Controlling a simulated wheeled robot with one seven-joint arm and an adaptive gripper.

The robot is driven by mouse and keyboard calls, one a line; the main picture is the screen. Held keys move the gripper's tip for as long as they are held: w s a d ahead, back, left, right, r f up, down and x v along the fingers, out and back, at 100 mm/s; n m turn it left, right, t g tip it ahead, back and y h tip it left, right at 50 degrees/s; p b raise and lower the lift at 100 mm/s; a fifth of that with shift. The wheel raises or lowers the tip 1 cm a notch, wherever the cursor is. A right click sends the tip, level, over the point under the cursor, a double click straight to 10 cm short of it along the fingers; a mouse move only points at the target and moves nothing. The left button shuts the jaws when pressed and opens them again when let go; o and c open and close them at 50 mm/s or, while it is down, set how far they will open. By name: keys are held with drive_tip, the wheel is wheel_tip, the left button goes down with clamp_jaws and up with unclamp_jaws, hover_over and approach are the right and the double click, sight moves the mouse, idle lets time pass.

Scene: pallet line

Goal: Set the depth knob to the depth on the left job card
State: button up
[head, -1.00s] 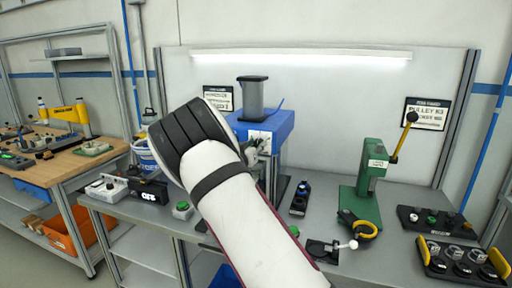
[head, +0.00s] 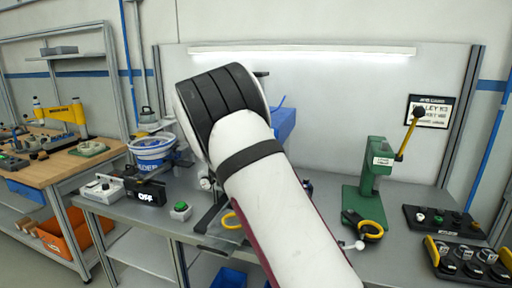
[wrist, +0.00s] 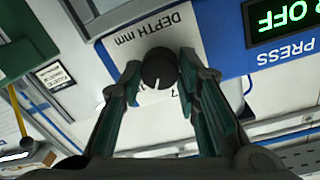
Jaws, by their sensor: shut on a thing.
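The black depth knob (wrist: 159,70) shows in the wrist view, with a white pointer line toward the bottom of the picture. It sits on a white plate marked DEPTH mm (wrist: 185,38), which reads upside down. The scale numbers are mostly hidden by my fingers. My gripper (wrist: 160,80) is shut on the knob, one green-sided finger on each side. In the head view my arm hides the gripper, the knob, the left job card and most of the blue press (head: 284,124).
A green display (wrist: 285,15) is beside the knob plate on the press. A black button panel (head: 440,221) and a blue-and-white feeder bowl (head: 152,147) share the bench.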

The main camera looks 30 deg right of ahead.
drive_tip(key=m+b, duration=0.3)
drive_tip(key=m, duration=0.1)
drive_tip(key=shift+m, duration=0.3)
idle(0.3)
drive_tip(key=o, duration=1.2)
drive_tip(key=shift+c, duration=0.2)
drive_tip(key=v, duration=1.2)
drive_tip(key=shift+s+d+r, duration=0.1)
